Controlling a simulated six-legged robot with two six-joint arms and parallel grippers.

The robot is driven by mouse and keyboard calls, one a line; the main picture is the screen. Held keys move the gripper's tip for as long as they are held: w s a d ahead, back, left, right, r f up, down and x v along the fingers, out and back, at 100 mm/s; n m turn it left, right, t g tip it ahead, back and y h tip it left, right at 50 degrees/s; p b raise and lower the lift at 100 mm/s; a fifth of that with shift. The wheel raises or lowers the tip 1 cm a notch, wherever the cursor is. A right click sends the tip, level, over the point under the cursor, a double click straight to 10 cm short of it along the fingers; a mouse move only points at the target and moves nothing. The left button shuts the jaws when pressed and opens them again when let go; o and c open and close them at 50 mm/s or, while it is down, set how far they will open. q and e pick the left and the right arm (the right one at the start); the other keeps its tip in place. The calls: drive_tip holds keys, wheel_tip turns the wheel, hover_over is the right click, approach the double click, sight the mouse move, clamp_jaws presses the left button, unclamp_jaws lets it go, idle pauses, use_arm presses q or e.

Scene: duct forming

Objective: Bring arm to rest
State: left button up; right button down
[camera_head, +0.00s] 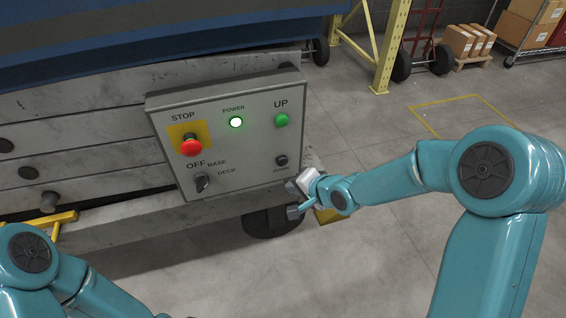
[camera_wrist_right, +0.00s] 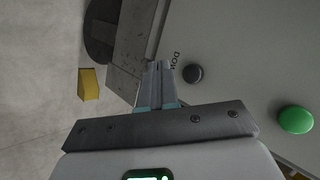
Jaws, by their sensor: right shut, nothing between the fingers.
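My right arm (camera_head: 410,175) reaches in from the right. Its gripper (camera_head: 292,188) is beside the lower right corner of the grey control panel (camera_head: 225,155), just below the small black button (camera_head: 281,160). In the right wrist view the two fingers (camera_wrist_right: 158,68) lie together, shut and empty, next to the black button (camera_wrist_right: 192,73) and its partly hidden label. I cannot tell whether the fingertips touch the panel. My left arm (camera_head: 60,280) shows at the lower left; its gripper is out of view.
Open concrete floor (camera_head: 390,250) lies right and below.

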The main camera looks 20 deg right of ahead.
idle(0.4)
drive_tip(key=s+a+f+n+g, duration=0.2)
drive_tip(key=s+f+n+g, duration=0.2)
drive_tip(key=s+f, duration=0.75)
drive_tip(key=s+a+f+n+g, duration=0.35)
drive_tip(key=s+f, duration=0.55)
drive_tip(key=s, duration=0.5)
use_arm(q)
wheel_tip(320, 180, up, 25)
drive_tip(key=p, duration=2.5)
use_arm(e)
wheel_tip(320, 180, up, 25)
drive_tip(key=n, duration=0.1)
drive_tip(key=shift+d+g, duration=0.45)
drive_tip(key=shift+w+f, duration=0.15)
use_arm(q)
drive_tip(key=shift+o, duration=0.3)
